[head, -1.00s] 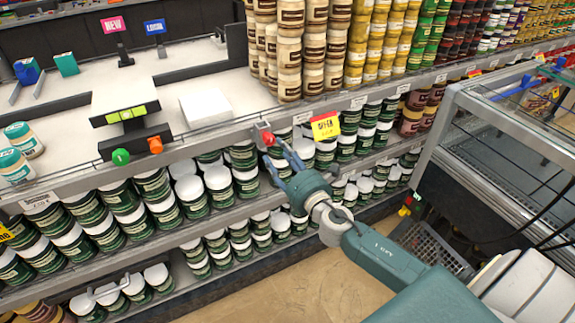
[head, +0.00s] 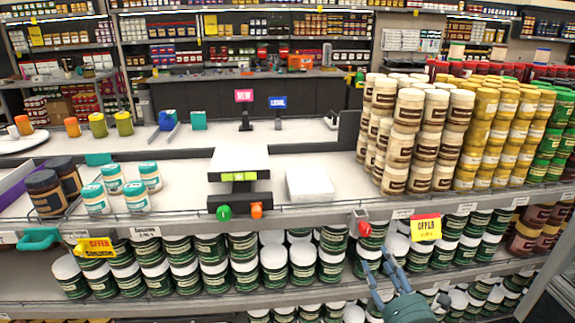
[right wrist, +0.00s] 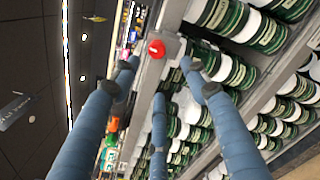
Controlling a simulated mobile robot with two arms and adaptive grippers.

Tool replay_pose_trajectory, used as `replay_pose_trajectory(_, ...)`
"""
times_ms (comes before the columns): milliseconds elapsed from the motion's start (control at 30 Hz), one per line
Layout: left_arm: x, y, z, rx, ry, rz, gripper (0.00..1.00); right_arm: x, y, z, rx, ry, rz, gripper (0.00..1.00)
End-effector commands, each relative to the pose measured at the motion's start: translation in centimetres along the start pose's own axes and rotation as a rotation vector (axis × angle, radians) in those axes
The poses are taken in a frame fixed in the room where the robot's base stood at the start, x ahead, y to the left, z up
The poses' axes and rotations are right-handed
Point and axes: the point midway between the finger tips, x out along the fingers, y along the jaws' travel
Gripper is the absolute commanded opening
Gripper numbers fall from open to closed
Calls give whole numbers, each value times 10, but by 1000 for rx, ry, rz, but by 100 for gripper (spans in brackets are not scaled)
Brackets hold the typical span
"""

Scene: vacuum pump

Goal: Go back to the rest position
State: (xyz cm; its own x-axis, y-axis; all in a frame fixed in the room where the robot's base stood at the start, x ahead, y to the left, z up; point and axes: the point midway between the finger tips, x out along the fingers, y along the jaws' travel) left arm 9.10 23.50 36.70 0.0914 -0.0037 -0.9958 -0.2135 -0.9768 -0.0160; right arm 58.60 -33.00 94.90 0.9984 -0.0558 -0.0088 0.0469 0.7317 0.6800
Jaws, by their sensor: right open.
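My right gripper (head: 374,260) is at the lower middle right of the head view, in front of the shelf with green-labelled jars. Its blue-grey fingers are spread apart with nothing between them. A small red knob-like part (head: 363,229) on the shelf's front edge is just above the fingertips. In the right wrist view, the open fingers (right wrist: 160,78) point toward the same red part (right wrist: 155,49), apparently with a gap. A black-and-white device (head: 240,164) with a green and an orange knob stands on the counter. My left gripper is not in view.
Stacked brown and yellow jars (head: 432,125) fill the counter's right side. A white block (head: 309,186) lies beside the device. White-lidded green jars (head: 273,264) fill the shelf below. A yellow-red offer tag (head: 426,227) hangs close to my right gripper. The counter's middle is mostly bare.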

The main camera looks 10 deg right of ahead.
Motion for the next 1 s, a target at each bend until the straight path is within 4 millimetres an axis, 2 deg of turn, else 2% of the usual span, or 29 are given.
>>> replay_pose_trajectory(67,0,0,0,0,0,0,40,0,-15,-10,34,15,-30,45)
replay_pose_trajectory(167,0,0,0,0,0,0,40,-4,-50,-35,129,50,-104,45)
replay_pose_trajectory(267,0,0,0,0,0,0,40,-14,-98,-72,267,90,-213,45)
replay_pose_trajectory(400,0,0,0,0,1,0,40,-40,-164,-129,480,132,-383,45)
replay_pose_trajectory(467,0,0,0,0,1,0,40,-56,-190,-154,568,142,-458,45)
replay_pose_trajectory(600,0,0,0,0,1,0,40,-100,-245,-212,774,145,-638,45)
replay_pose_trajectory(700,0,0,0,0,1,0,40,-139,-277,-253,917,130,-769,45)
replay_pose_trajectory(867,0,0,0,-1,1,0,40,-210,-317,-316,1135,77,-984,45)
replay_pose_trajectory(1000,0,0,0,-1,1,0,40,-281,-341,-368,1308,-3,-1177,45)
